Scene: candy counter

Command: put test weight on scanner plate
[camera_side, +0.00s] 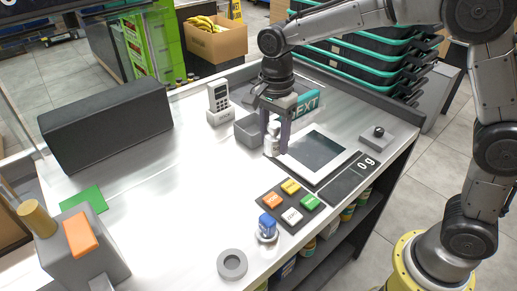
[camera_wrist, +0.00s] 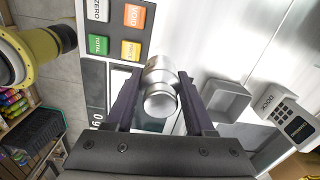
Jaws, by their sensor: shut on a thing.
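The test weight (camera_side: 272,141) is a small silver cylinder with a narrower neck and knob. My gripper (camera_side: 276,138) points down and is shut on it. In the wrist view the weight (camera_wrist: 160,98) sits between the two dark fingers of the gripper (camera_wrist: 158,74). The scanner plate (camera_side: 318,150) is a dark glass square in a pale frame, set in the counter. In the side view the weight and fingers are at its left edge. I cannot tell how high the weight is above the counter. Part of the plate is hidden behind the weight and gripper in the wrist view.
A grey open box (camera_side: 248,130) and a phone in its stand (camera_side: 218,101) are left of my gripper. A keypad (camera_side: 290,205), a 0 g display (camera_side: 349,183) and a blue-topped object (camera_side: 267,227) are nearer the front. The counter's left middle (camera_side: 170,190) is clear.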

